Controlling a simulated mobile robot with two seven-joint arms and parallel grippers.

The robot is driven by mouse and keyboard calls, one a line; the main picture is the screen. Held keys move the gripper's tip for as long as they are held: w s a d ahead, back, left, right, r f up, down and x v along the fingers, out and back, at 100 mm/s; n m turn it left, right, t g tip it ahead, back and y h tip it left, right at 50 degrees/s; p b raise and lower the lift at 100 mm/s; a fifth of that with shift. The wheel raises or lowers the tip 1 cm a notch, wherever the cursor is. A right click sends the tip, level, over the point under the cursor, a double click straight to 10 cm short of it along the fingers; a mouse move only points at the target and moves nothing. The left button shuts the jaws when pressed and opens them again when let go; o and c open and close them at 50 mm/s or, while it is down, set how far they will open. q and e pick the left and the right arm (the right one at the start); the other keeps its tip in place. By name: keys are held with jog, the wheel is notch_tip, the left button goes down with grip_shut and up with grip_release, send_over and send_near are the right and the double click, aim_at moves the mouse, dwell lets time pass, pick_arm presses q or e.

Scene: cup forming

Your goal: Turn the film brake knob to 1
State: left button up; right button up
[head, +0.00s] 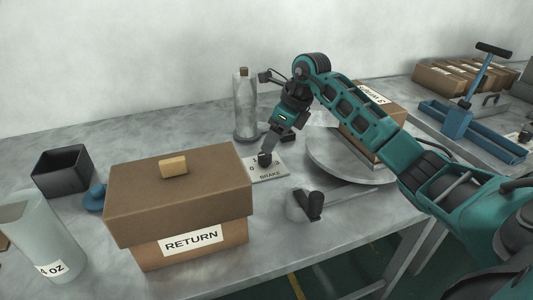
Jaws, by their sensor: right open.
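The film brake knob (264,159) is a small dark knob on a pale plate marked BRAKE (268,174), on the grey table behind the RETURN box. Digits are printed on the plate beside the knob; the knob's exact setting is too small to tell. The gripper is open, and I cannot tell whether the fingers touch the knob. My left gripper is out of view.
A brown RETURN box (180,205) stands in front of the plate. A clear bottle (245,105) stands behind it. A round grey turntable (335,157) and a grey cylinder with a black handle (300,206) are to the right. A dark open box (62,170) is at left.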

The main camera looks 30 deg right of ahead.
aim_at(265, 154)
jog(key=x, duration=0.4)
jog(key=shift+w+a+f, duration=0.1)
jog(key=shift+f, duration=0.25)
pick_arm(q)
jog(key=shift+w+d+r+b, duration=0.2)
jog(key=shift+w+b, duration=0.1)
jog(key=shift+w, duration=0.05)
pick_arm(e)
jog(key=shift+w+a+f, duration=0.1)
jog(key=shift+w+f, duration=0.15)
jog(key=shift+f, duration=0.35)
jog(key=c, duration=1)
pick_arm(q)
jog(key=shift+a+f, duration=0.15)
pick_arm(e)
jog(key=shift+c, duration=0.2)
